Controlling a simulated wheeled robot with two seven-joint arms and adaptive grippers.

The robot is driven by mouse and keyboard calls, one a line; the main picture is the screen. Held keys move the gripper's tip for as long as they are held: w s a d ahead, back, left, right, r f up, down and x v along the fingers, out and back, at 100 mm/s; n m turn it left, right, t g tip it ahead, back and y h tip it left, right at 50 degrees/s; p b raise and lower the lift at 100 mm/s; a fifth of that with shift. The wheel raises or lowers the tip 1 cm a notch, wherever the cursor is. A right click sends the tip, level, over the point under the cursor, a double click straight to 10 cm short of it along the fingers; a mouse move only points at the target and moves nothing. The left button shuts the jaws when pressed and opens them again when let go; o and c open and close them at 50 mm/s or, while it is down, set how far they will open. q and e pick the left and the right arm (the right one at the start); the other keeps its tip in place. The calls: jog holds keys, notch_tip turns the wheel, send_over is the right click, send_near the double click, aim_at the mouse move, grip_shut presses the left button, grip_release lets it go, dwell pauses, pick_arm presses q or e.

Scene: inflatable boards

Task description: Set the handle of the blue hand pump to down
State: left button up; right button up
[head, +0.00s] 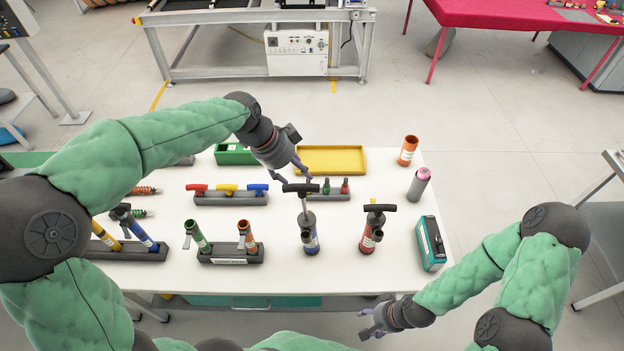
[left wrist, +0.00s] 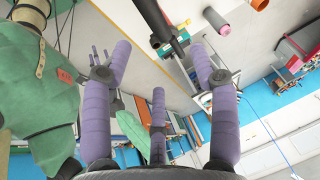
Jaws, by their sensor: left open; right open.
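The blue hand pump (head: 311,240) stands upright on the white table, right of the middle. Its black T-handle (head: 300,187) is up, with a length of pale rod showing between handle and body. My left gripper (head: 301,172) is open and empty, just above and behind the handle; I cannot tell whether it touches it. In the left wrist view, a dark bar (left wrist: 157,22), which looks like the handle, lies beyond the spread purple fingers (left wrist: 165,75). My right gripper (head: 369,321) is open and empty, in front of the table's near edge.
A red hand pump (head: 369,238) with its handle low stands to the right, beside a teal box (head: 431,244). A rack with two tools (head: 231,257) is to the left.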

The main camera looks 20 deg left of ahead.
aim_at(310, 186)
pick_arm(q)
jog(key=x, duration=1)
jog(key=shift+s+p, duration=0.1)
jog(key=shift+p, duration=0.3)
grip_shut()
